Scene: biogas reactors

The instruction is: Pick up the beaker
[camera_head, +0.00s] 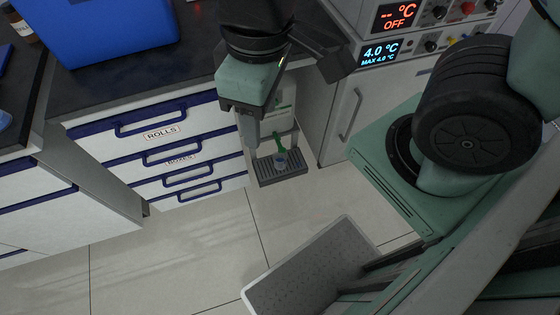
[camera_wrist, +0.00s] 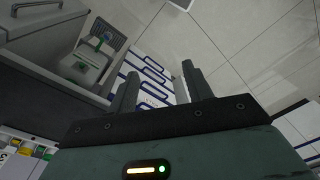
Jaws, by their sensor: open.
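White drawers with blue handles (camera_head: 172,153) stand left of the tray. A grey-white cabinet (camera_head: 345,110) is close on its right, under instruments with lit displays (camera_head: 381,52). A blue box (camera_head: 110,35) sits on the dark counter.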

